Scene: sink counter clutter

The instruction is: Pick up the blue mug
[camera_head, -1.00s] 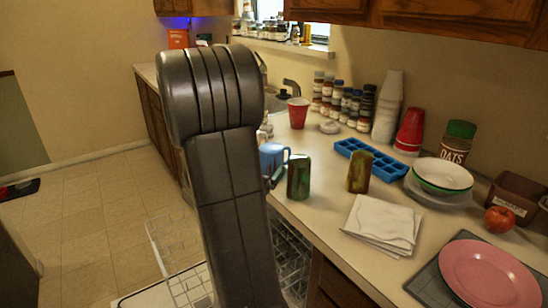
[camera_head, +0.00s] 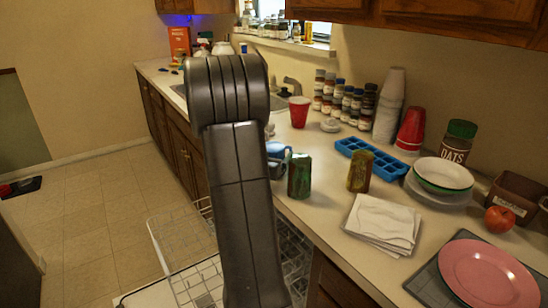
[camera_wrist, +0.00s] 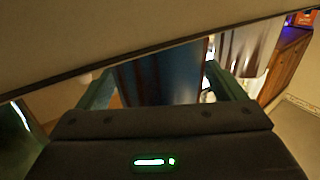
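The blue mug (camera_head: 276,150) stands on the counter near its front edge, partly hidden behind my arm. In the wrist view a dark blue surface, apparently the mug (camera_wrist: 163,72), fills the space between the two fingers of my gripper (camera_wrist: 160,85). The fingers are spread, one on each side of it, with a narrow light gap beside the left finger. I see no clear grip on it. In the head view my arm hides most of the gripper.
A green can (camera_head: 299,175) stands close to the right of the mug, with another can (camera_head: 359,171) farther right. A red cup (camera_head: 299,111) and a blue ice tray (camera_head: 371,157) are behind. An open dishwasher rack (camera_head: 183,250) lies below the counter edge.

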